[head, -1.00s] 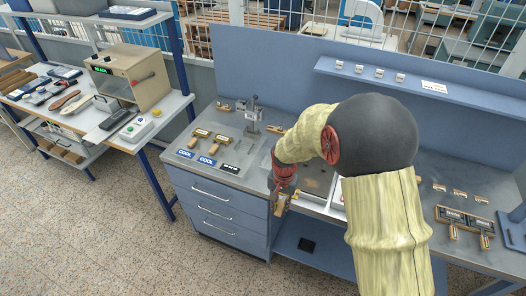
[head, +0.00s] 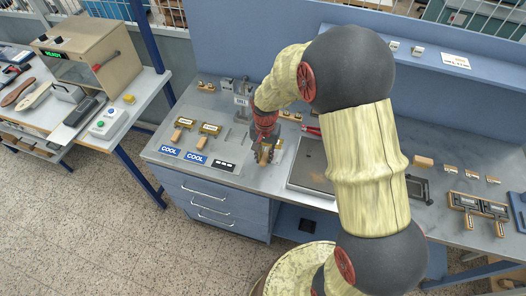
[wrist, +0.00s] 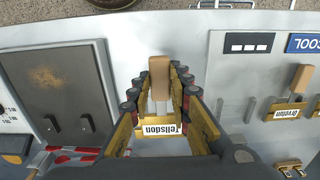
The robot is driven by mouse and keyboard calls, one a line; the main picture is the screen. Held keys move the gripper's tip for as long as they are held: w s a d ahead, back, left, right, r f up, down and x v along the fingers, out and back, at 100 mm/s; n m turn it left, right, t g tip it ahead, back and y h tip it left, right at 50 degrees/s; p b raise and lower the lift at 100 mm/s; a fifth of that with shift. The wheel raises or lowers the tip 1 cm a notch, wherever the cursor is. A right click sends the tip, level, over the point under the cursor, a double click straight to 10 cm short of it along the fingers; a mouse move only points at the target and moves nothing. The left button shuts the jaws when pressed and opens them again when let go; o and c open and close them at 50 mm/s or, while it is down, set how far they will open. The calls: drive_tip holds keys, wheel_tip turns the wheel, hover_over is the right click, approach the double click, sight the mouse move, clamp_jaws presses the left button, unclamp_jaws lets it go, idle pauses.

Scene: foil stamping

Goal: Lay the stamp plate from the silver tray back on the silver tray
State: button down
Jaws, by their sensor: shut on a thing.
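My gripper (wrist: 157,105) is shut on a stamp plate (wrist: 158,128) with a pale wooden handle (wrist: 159,77) and a white label that seems to read "Tellsdon". In the head view my gripper (head: 266,157) is above the bench, between the panel with the "COOL" signs and a grey metal slab (head: 304,178). No tray is clearly marked as the silver tray; the slab, which has a brown stain (wrist: 46,76), may be it, but I cannot tell. Whether the held plate touches anything below is unclear.
Two other stamp plates (head: 184,124) (head: 210,129) lie behind "COOL" signs (head: 196,158); a third sign (head: 224,165) shows dashes. Red-handled pliers (head: 312,130) lie behind the slab. A heater box (head: 85,60) stands left.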

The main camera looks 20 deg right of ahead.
drive_tip(key=shift+f, duration=0.1)
drive_tip(key=shift+f+b, duration=2)
drive_tip(key=shift+f, duration=1.4)
drive_tip(key=c, duration=1.6)
unclamp_jaws()
drive_tip(key=shift+s, duration=0.1)
wheel_tip(320, 180, up, 12)
